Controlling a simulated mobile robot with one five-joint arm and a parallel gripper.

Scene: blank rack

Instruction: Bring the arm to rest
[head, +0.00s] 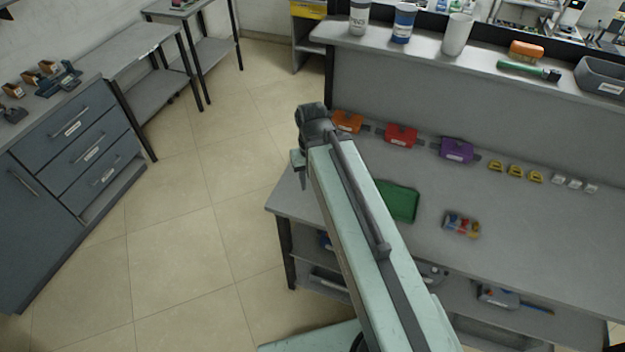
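My arm, pale green with dark grey parts, reaches up from the bottom of the head view past the left end of the workbench. My gripper (300,175) is at its far end, a small dark and pale shape over the floor just left of the bench. Its fingers are small and partly hidden behind the arm's end, so I cannot see whether they are apart. Nothing can be seen held in it.
The grey workbench (560,240) carries a green tray (400,201), orange, red (401,136) and purple (457,150) bins, and a multicoloured pack (461,225). Cups and a brush stand on the upper shelf. A drawer cabinet (75,150) is left; tiled floor (180,240) between is clear.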

